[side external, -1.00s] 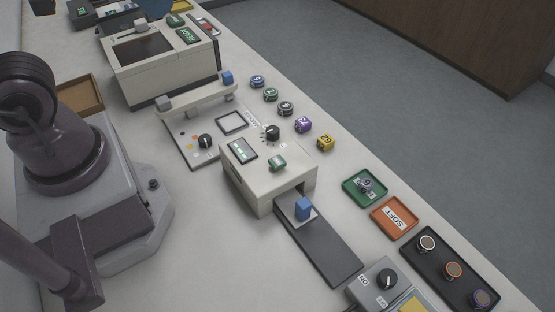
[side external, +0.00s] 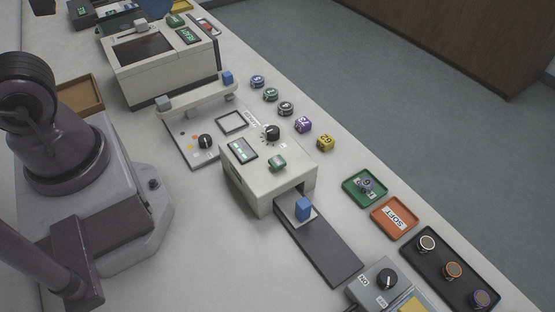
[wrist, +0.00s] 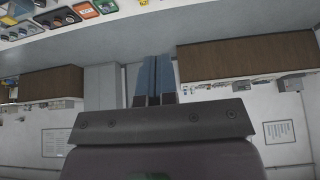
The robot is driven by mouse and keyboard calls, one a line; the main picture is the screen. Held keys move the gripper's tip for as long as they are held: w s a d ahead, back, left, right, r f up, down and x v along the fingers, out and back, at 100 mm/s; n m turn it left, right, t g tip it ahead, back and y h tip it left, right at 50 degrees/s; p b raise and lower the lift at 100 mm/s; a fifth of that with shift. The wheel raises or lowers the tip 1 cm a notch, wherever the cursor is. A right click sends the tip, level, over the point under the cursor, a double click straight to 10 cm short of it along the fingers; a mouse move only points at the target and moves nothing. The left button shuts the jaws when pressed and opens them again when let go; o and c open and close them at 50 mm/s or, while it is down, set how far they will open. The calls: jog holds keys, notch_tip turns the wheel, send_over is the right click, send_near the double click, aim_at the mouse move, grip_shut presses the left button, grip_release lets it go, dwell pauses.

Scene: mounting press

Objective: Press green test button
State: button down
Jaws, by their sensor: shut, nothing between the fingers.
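A green button (side external: 277,163) sits on the front top of a cream box-shaped machine (side external: 250,185) in the middle of the side external view. Any wording on the button is too small to read. The machine's top also has a small lit display (side external: 243,149) and a black knob (side external: 271,132). A blue block (side external: 303,208) stands on the slide at the machine's front opening. My gripper (wrist: 153,60) shows in the wrist view with its two blue fingers together and nothing between them. It is outside the side external view, apart from the button as far as I can see.
Several round and cube pieces stand right of the machine. A green tray (side external: 352,182), an orange tray (side external: 388,232) and a black tray (side external: 418,258) lie at the right. A grey knob box (side external: 366,292) is at the front. A larger cream machine (side external: 150,80) stands behind.

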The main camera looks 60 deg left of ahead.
jog(key=n+g+h, duration=0.4)
jog(key=n+h, duration=0.5)
jog(key=n, duration=2)
send_over(278, 158)
notch_tip(278, 158, down, 15)
jog(key=shift+f, duration=0.2)
jog(key=shift+f, duration=4.4)
